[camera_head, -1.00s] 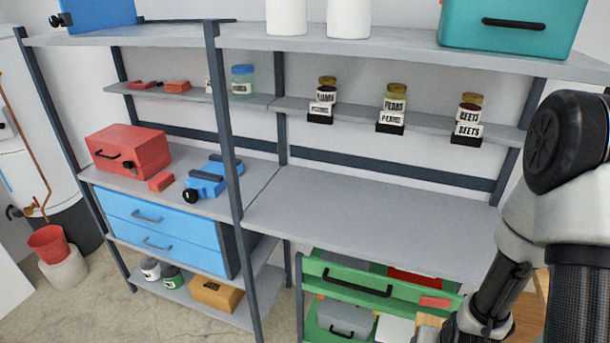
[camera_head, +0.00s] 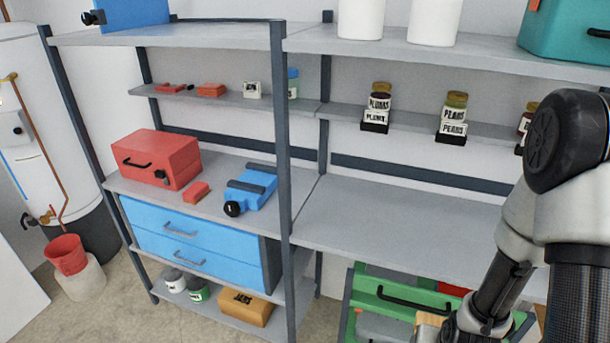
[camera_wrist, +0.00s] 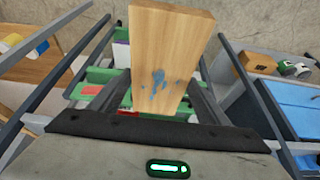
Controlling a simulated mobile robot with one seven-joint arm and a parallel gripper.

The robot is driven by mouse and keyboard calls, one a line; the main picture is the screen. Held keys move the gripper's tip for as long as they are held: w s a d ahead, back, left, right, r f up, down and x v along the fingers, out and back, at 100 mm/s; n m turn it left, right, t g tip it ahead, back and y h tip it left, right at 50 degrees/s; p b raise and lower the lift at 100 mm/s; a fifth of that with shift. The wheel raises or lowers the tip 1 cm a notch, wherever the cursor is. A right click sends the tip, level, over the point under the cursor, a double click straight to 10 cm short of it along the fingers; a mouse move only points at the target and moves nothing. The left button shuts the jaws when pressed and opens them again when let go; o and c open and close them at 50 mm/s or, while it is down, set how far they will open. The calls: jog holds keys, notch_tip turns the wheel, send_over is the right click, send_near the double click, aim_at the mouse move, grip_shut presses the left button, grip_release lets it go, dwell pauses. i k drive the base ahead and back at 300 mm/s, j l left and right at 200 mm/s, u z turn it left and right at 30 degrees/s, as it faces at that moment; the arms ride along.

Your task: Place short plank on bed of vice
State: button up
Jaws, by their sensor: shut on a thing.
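The short plank (camera_wrist: 168,50) is pale wood with blue smears, seen in the wrist view. My gripper (camera_wrist: 158,100) is shut on it, with a dark finger along each side. In the head view my arm fills the lower right, and only a small bit of wood shows beside it. The blue vice (camera_head: 250,187) sits on the middle shelf at left, with a black round knob at its front. Its bed looks bare. My gripper is well to the right of the vice and lower than its shelf.
A red toolbox (camera_head: 157,158) and a small red block (camera_head: 196,191) stand left of the vice. A dark shelf post (camera_head: 280,130) rises just right of it. The middle shelf (camera_head: 390,220) right of the post is clear.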

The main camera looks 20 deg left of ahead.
aim_at(255, 179)
jog(key=j, duration=2.85)
jog(key=k+j, duration=0.1)
jog(key=j, duration=0.85)
